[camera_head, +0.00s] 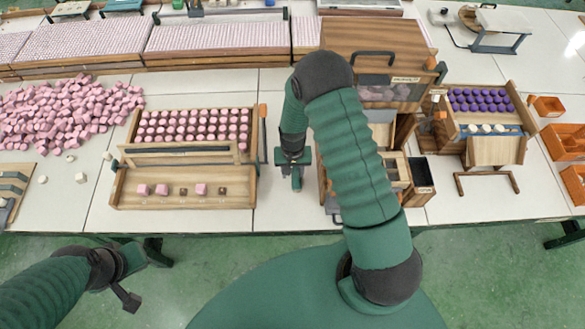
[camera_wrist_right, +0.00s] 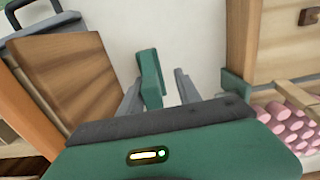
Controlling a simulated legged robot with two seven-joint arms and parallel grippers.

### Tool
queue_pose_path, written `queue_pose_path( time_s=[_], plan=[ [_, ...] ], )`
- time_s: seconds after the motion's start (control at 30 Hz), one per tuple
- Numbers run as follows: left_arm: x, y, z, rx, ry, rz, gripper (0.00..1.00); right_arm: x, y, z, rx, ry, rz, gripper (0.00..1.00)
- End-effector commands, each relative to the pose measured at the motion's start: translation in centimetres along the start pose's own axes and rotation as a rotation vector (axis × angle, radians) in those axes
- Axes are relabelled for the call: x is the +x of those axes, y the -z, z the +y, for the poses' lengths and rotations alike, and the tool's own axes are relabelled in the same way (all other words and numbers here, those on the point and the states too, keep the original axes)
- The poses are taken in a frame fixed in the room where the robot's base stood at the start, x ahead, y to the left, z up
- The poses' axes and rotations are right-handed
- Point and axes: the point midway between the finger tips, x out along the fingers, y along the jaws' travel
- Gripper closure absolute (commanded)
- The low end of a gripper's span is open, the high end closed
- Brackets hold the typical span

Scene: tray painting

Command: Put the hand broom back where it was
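I cannot make out the hand broom for certain. In the right wrist view a small green upright piece (camera_wrist_right: 150,80) shows between my fingers; it may be the broom's handle, but its bristles are not visible. My right gripper (camera_head: 291,178) is low over the white table, between the left pink-piece tray (camera_head: 183,201) and the wooden cabinet. In the wrist view my right gripper (camera_wrist_right: 160,92) has its grey fingers apart, with a gap beside the green piece. My left gripper (camera_head: 130,296) is in front of the table at lower left; its opening is unclear.
An orange and dark upright piece (camera_head: 263,131) is at the pink tray's right end. A purple-piece tray (camera_head: 490,123) stands further right. Loose pink pieces (camera_head: 70,112) lie at left. Bare table (camera_head: 285,215) shows in front.

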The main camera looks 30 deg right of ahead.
Motion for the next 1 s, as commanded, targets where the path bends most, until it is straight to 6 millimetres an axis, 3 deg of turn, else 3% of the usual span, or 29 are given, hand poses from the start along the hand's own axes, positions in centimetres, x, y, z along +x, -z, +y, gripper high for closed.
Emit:
queue_pose_path(
  time_s=[0.17, 0.4, 0.63, 0.73, 0.83, 0.9, 1.0],
  plan=[
    [0.5, -0.1, 0.0, 0.001, 0.0, 0.0, 1.0, -2.9, 0.3, 0.1, 0.002, 0.004, 0.006, 0.6],
    [1.2, -0.3, 0.0, 0.001, 0.0, 0.0, 1.0, -9.1, 0.2, -0.1, 0.001, 0.001, 0.007, 0.6],
    [1.4, -0.3, 0.0, 0.001, 0.0, 0.0, 1.0, -12.5, -0.5, -0.4, -0.023, 0.004, 0.013, 0.6],
    [1.3, -0.3, 0.0, 0.001, 0.0, 0.0, 1.0, -15.3, -3.0, -1.2, -0.136, 0.022, 0.062, 0.6],
    [1.4, -0.3, 0.0, 0.001, 0.0, 0.0, 1.0, -18.2, -7.2, -1.8, -0.307, 0.043, 0.135, 0.6],
    [1.4, -0.3, 0.0, 0.001, 0.0, 0.0, 1.0, -19.5, -9.9, -1.9, -0.416, 0.053, 0.182, 0.6],
    [1.4, -0.3, 0.0, 0.001, 0.0, 0.0, 1.0, -20.3, -12.4, -1.7, -0.518, 0.06, 0.226, 0.6]
  ],
)
